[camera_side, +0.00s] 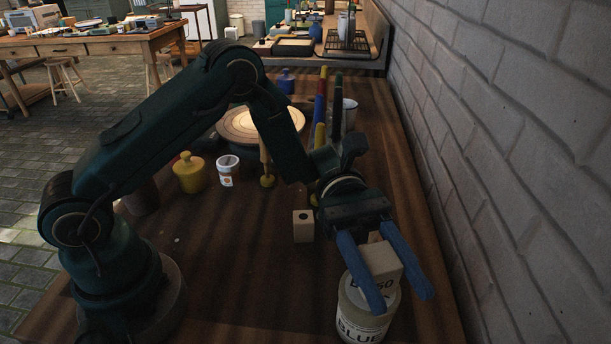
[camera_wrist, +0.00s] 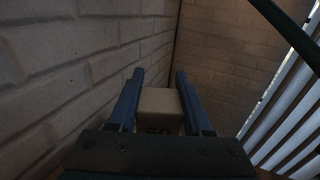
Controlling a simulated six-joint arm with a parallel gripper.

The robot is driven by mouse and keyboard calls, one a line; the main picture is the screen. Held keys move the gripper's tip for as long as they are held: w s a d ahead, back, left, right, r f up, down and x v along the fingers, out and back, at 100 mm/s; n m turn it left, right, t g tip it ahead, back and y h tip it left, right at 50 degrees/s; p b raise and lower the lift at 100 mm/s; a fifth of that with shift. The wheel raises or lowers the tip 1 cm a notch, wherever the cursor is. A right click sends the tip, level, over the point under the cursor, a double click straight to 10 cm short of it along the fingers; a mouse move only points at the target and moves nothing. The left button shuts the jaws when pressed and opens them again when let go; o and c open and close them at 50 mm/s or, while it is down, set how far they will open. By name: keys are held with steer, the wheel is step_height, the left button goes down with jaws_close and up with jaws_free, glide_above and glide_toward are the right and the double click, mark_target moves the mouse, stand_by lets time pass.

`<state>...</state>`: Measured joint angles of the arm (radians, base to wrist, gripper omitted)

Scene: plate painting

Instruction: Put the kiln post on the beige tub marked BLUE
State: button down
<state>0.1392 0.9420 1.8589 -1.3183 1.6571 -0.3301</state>
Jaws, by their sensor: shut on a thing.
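My gripper (camera_side: 385,290) has blue fingers and is shut on a pale beige block, the kiln post (camera_side: 384,259). In the wrist view the kiln post (camera_wrist: 160,104) sits between the two fingers (camera_wrist: 158,98), with part of a dark "50" mark showing. The beige tub marked BLUE (camera_side: 356,322) stands at the bottom right of the side view. The post is over the tub's top in that view. The fingers cover part of both, and I cannot tell whether the post touches the tub.
A second pale block with a hole (camera_side: 303,229) stands left of my gripper. A yellow jar (camera_side: 189,175), a white labelled cup (camera_side: 228,172) and a round plate (camera_side: 262,125) are farther back. A brick wall (camera_side: 510,150) runs close along the right.

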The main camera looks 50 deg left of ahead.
steer(key=shift+f, duration=0.75)
steer(key=shift+c, duration=0.5)
jaws_free()
steer(key=shift+a, duration=0.1)
